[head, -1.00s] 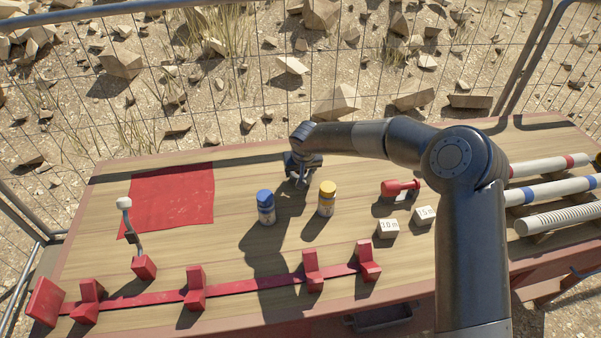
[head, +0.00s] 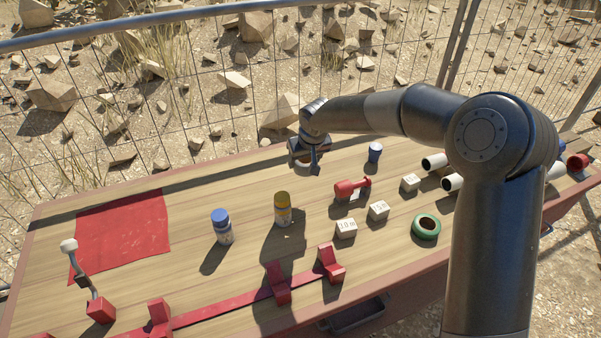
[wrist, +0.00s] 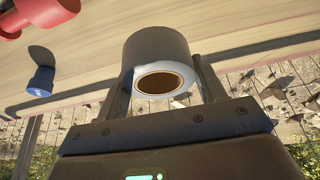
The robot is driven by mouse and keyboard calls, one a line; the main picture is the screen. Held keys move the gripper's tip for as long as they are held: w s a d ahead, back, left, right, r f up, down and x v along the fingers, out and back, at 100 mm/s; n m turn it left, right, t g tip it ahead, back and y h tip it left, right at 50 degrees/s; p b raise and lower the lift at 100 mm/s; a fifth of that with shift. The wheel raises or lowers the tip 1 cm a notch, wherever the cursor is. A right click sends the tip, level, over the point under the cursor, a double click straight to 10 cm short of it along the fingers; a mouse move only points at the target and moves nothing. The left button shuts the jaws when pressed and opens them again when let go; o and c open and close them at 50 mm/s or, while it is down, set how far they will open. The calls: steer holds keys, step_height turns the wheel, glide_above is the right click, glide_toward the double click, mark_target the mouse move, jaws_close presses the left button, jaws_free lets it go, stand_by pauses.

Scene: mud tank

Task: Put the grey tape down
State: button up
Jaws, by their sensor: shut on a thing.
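The grey tape (wrist: 158,50) is a roll with a brown core, held between the two fingers of my gripper (wrist: 163,95) in the wrist view. In the head view my gripper (head: 309,160) is over the far side of the wooden table (head: 180,200), behind the red tool. The tape is mostly hidden there by the gripper. I cannot tell whether it touches the table.
White blocks (head: 378,210) and a green tape roll (head: 426,227) lie nearer. A mesh fence (head: 180,110) runs behind.

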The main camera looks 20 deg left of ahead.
steer(key=w+d+m, duration=0.1)
steer(key=w+d, duration=0.8)
steer(key=d, duration=0.3)
steer(key=shift+m+t, duration=0.3)
steer(key=a+f, duration=0.2)
steer(key=a, duration=0.1)
steer(key=a+f, duration=0.2)
steer(key=a, duration=0.2)
steer(key=a+f, duration=0.2)
steer(key=a, duration=0.2)
steer(key=shift+f, duration=2.3)
steer(key=shift+f, duration=0.15)
steer(key=o, duration=1)
steer(key=v, duration=1.2)
steer(key=shift+a+r, duration=0.15)
steer(key=shift+r, duration=0.1)
